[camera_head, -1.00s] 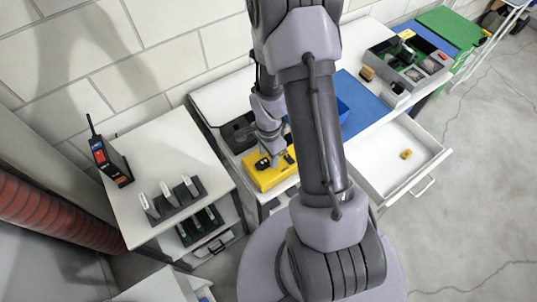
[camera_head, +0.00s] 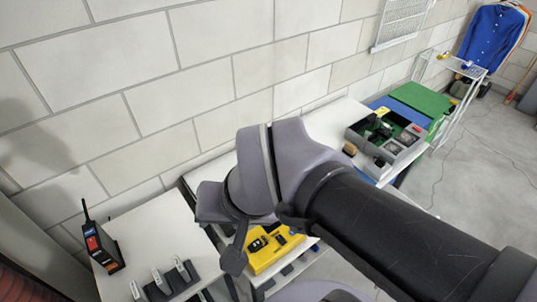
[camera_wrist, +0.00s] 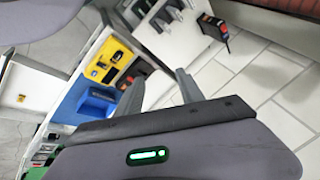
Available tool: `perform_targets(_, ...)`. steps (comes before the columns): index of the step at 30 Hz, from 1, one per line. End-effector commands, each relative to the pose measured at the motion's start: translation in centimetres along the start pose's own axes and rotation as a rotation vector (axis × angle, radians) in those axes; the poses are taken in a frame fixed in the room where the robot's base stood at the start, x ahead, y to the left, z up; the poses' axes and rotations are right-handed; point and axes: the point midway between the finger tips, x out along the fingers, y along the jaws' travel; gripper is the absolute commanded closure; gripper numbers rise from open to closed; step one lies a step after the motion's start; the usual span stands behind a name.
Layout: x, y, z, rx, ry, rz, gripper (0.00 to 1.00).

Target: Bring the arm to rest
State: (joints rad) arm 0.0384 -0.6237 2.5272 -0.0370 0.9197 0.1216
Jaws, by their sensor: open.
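My gripper (camera_wrist: 158,84) shows in the wrist view with its two grey fingers apart and nothing between them. It is up in the air, away from the shelving. In the head view my arm is bent across the middle and lower right, and I cannot clearly make out both fingers there. The arm hides much of the white worktop behind it.
A yellow tray (camera_head: 290,246) with dark items lies below the arm, beside a blue bin (camera_wrist: 88,104). A black handheld device (camera_head: 103,246) stands at left. A grey divided box (camera_head: 364,143) is on the worktop.

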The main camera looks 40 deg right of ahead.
Motion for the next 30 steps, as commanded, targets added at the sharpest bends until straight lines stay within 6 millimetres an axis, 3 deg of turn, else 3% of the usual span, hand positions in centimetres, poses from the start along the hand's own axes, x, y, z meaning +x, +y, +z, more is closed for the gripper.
perform_targets(3,-1.8,-0.6,1.8,-0.113,0.028,-0.052,0.55)
perform_targets(11,-2.0,-0.7,2.0,-0.132,0.031,-0.059,0.55)
perform_targets(14,-0.6,-0.1,2.5,-0.131,0.031,-0.059,0.55)
perform_targets(19,4.7,1.8,4.4,-0.130,0.031,-0.059,0.55)
perform_targets(30,4.0,1.5,4.1,-0.130,0.032,-0.059,0.55)
